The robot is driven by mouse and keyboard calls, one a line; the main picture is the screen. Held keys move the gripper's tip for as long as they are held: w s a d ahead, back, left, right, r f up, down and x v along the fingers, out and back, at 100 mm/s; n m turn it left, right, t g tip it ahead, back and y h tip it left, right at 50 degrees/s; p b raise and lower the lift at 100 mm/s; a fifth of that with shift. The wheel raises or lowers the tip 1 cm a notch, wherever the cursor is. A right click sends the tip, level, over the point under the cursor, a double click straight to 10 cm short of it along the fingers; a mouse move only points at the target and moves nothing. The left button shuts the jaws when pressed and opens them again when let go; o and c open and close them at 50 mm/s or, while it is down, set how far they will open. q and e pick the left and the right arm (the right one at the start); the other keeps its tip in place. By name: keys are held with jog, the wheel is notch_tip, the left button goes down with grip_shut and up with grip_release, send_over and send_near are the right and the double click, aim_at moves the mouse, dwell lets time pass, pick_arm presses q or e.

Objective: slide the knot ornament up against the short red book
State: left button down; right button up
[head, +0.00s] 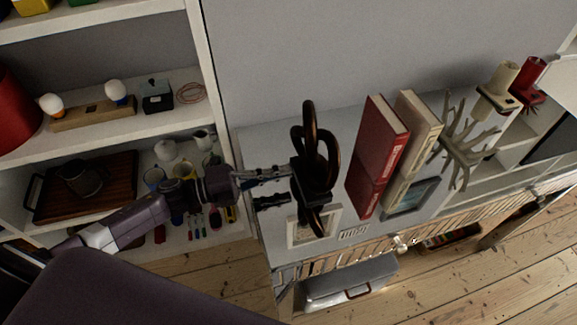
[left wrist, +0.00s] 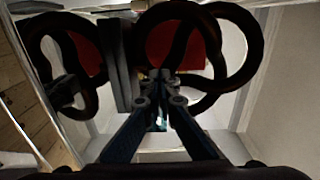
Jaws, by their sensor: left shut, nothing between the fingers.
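The knot ornament (head: 312,170), dark bronze loops on a dark block, stands on the white cabinet top. The red book (head: 378,155) stands upright to its right, with a narrow strip of cabinet top between them. My left gripper (head: 286,173) is shut with nothing in it, its tips at the ornament's left side. In the left wrist view, the closed fingers (left wrist: 160,76) point at the dark loops (left wrist: 256,45), and red shows through them. Whether the tips touch the ornament is hard to tell. My right gripper is not in view.
A cream book (head: 414,140) stands against the red book's right side. A framed picture (head: 412,197), a branching coral-like piece (head: 462,140) and a small frame (head: 300,232) are also on the cabinet top. A shelf unit (head: 215,80) stands at left.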

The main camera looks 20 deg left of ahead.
pick_arm(q)
jog(key=shift+x, duration=0.95)
jog(key=b+x, duration=0.2)
jog(key=x, duration=1.1)
jog(key=shift+a, duration=0.15)
